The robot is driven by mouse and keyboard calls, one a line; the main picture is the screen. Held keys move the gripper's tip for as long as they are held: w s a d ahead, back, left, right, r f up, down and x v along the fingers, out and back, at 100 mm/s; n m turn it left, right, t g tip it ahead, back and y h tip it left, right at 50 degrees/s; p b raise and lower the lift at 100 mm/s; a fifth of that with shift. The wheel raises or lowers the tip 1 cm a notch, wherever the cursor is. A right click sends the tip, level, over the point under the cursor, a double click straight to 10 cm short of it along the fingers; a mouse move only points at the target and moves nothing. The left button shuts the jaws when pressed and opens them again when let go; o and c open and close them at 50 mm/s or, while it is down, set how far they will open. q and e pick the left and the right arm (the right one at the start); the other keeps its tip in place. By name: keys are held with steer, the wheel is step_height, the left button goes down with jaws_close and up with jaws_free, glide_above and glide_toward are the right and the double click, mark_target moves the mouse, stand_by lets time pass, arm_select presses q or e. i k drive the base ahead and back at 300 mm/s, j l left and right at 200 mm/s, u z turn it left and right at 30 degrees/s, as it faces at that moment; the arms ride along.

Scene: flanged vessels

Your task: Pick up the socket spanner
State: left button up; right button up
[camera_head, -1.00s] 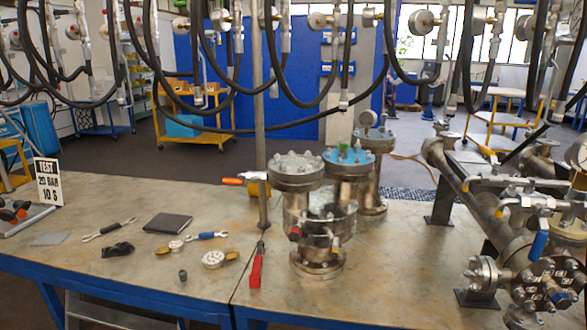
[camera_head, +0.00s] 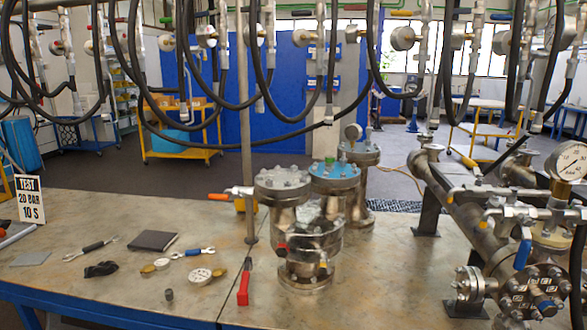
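Several hand tools lie on the left part of the workbench. A spanner with a dark handle (camera_head: 91,248) lies at the left. A shorter spanner with a blue handle (camera_head: 193,252) lies to its right, behind a white gauge. A red-handled tool with a dark shaft (camera_head: 243,287) lies near the front edge, left of the flanged vessel. I cannot tell for sure which of these is the socket spanner. Neither of my grippers is in view.
Flanged vessels (camera_head: 309,225) stand mid-bench, with heavy pipework (camera_head: 470,215) at the right. A dark notebook (camera_head: 152,241), black cloth (camera_head: 101,269) and round gauge (camera_head: 200,275) lie among the tools. Black hoses (camera_head: 262,85) hang above the bench. Bare bench lies right of the vessels.

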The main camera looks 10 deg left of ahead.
mark_target(242, 295)
steer(key=i+j+z, duration=0.2)
steer(key=j, duration=0.15)
steer(key=i+j+z, duration=0.2)
steer(key=j, duration=0.15)
steer(key=i+j+z, duration=0.2)
steer(key=j, duration=0.15)
steer(key=j+z, duration=0.15)
steer(key=j, duration=0.25)
